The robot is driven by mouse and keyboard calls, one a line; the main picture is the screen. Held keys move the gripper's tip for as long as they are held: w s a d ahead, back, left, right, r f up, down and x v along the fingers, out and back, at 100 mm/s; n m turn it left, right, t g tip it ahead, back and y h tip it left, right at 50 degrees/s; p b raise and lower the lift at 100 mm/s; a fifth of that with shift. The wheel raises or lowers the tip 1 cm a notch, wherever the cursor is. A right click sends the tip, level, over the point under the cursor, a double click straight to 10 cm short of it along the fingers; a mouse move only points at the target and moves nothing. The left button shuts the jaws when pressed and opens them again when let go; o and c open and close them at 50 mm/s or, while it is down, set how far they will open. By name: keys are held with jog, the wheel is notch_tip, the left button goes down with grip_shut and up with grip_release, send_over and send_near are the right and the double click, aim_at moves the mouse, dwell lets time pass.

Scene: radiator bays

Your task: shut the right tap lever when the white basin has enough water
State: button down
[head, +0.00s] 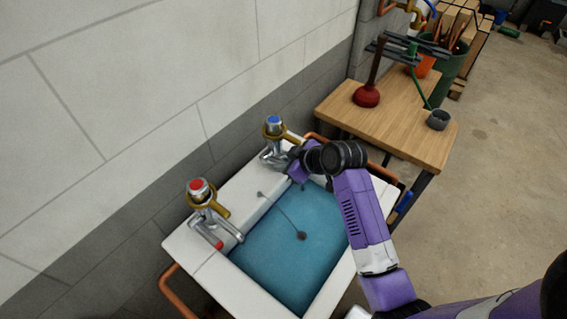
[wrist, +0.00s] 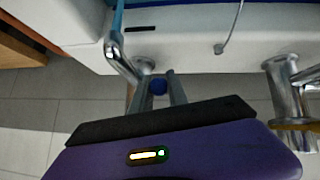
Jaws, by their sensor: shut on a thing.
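The white basin (head: 196,246) holds blue water (head: 290,245), with its white inner wall showing above the surface. The right tap (head: 274,150), with a blue cap and brass collar, stands at the basin's back right. My gripper (wrist: 156,92) is at this tap, its two fingers shut on the right tap lever, whose blue tip (wrist: 158,87) shows between them. In the wrist view, a blue stream (wrist: 118,18) comes from the spout (wrist: 116,50). My arm hides the fingers and lever in the head view.
The left tap (head: 207,212), with red cap and red-tipped lever, stands at the back left. A plug chain (head: 279,212) hangs into the water. The wall is close behind.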

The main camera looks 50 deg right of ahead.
jog(key=shift+f, duration=0.15)
jog(key=f+t+b, duration=0.1)
jog(key=b, duration=0.2)
jog(key=shift+s+f, duration=0.1)
jog(key=shift+f, duration=0.1)
jog(key=f+t+b, duration=0.1)
jog(key=t+b, duration=0.1)
jog(key=b, duration=0.4)
jog(key=shift+t, duration=0.3)
jog(key=shift+s+r, duration=0.1)
jog(key=c, duration=1.6)
grip_release()
jog(key=shift+o, duration=0.2)
